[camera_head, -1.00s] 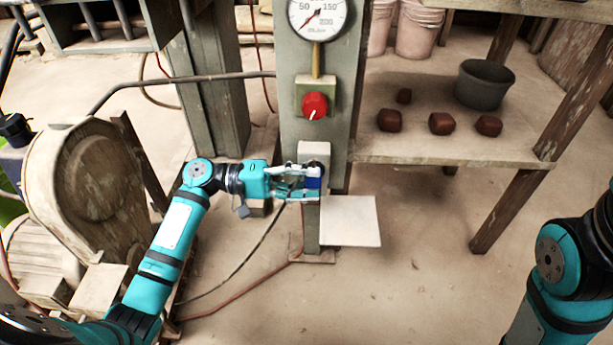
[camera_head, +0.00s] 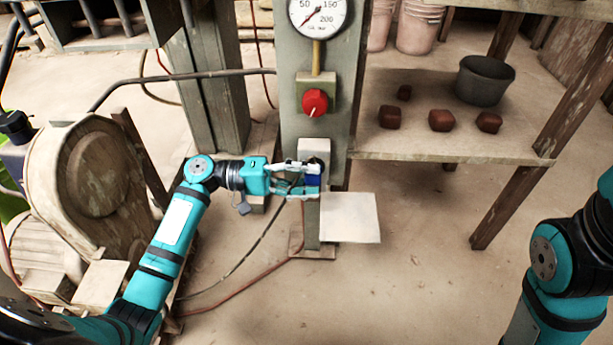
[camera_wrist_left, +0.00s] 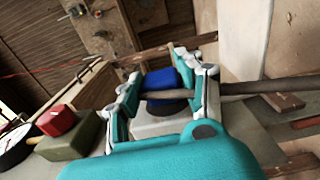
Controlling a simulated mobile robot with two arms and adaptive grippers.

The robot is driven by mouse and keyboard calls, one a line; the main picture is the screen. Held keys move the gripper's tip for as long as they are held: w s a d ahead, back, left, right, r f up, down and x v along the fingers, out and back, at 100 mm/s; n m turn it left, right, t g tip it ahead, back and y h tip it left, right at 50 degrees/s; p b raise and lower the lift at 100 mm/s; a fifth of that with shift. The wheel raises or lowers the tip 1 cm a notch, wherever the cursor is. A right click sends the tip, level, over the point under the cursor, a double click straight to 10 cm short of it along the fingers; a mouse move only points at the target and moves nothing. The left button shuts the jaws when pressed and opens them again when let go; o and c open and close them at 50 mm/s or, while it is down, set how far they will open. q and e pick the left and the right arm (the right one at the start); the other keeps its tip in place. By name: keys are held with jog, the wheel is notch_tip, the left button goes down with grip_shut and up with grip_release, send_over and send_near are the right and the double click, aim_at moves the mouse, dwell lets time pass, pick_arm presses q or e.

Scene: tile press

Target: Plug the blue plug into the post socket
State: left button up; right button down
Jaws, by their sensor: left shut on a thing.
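The blue plug (camera_head: 313,181) is between the fingers of my left gripper (camera_head: 312,183), which is shut on it. In the left wrist view the blue plug (camera_wrist_left: 160,80) shows between both fingers (camera_wrist_left: 165,92), with a grey cable (camera_wrist_left: 270,86) running right from it. The plug is at the front of the pale socket box (camera_head: 314,149) on the grey-green post. In the wrist view a dark round part lies just below the plug, against the box (camera_wrist_left: 165,126). I cannot tell whether the plug is seated. My right gripper is out of view; only its arm shows at right.
A red knob (camera_head: 315,102) and a gauge (camera_head: 320,15) are on the post above. A pale plate (camera_head: 350,218) juts out low to the right. A wooden shelf (camera_head: 450,150) with a dark bucket (camera_head: 485,80) stands right. A rounded machine (camera_head: 85,185) stands left.

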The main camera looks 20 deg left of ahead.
pick_arm(q)
jog(key=shift+w, duration=0.15)
dwell(0.5)
jog(key=shift+w+a, duration=0.1)
jog(key=shift+w, duration=0.15)
jog(key=o, duration=1.2)
jog(key=shift+o, duration=0.2)
